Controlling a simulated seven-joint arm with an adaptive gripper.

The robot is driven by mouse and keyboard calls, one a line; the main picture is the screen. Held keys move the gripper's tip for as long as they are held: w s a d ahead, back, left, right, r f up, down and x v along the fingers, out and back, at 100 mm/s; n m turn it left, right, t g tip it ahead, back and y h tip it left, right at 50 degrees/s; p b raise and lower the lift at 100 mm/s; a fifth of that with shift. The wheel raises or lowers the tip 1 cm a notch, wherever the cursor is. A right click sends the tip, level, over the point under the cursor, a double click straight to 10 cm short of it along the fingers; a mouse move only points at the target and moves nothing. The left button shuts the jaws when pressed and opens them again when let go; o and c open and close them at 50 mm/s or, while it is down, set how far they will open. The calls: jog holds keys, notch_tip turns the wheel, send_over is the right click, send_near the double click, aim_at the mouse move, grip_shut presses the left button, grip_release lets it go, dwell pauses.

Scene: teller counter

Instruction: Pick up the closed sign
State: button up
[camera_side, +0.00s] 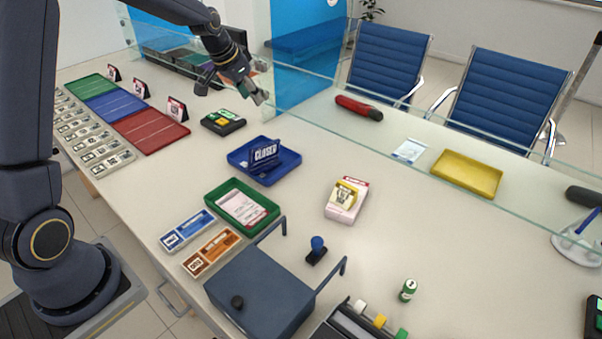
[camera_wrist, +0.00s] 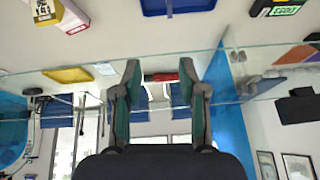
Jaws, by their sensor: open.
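The closed sign (camera_side: 264,154) is a dark blue tent-shaped sign with white lettering. It stands in a blue tray (camera_side: 236,158) in the middle of the counter in the side view. My gripper (camera_side: 262,97) is up and behind the tray, near the glass screen, clearly apart from the sign. In the wrist view my gripper (camera_wrist: 159,72) has its two fingers spread with nothing held between them.
A black button box (camera_side: 222,122) sits left of the blue tray, and a green tray (camera_side: 273,211) in front. The glass screen (camera_side: 310,87) runs along the back, with a red object (camera_side: 358,107) beyond it.

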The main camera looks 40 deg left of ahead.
jog(key=g, duration=0.1)
send_near(262, 145)
jog(key=shift+n, duration=0.4)
jog(key=x, duration=0.4)
jog(key=shift+w+d+f, duration=0.1)
jog(key=shift+w+f, duration=0.15)
jog(key=shift+x, duration=2.85)
jog(key=shift+f, duration=0.25)
grip_shut()
